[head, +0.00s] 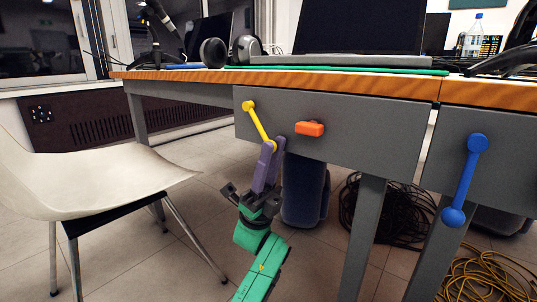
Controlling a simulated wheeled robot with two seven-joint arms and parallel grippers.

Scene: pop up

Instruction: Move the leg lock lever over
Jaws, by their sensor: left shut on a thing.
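A yellow lever (259,123) with a round knob at its upper left end is on the grey front panel under the desk top. It slants down to the right. My left gripper (271,147), with purple fingers on a green arm, reaches up from below and is shut on the lever's lower end, which the fingertips partly hide. A blue lever (465,180) with round ends hangs nearly upright on the panel at the right. My right gripper is not in view.
A small orange block (310,129) sits on the panel just right of my fingertips. The wooden desk top (180,77) overhangs the panel. A white chair (90,175) stands at the left. A dark bin (304,190) and coiled cables (395,210) are under the desk.

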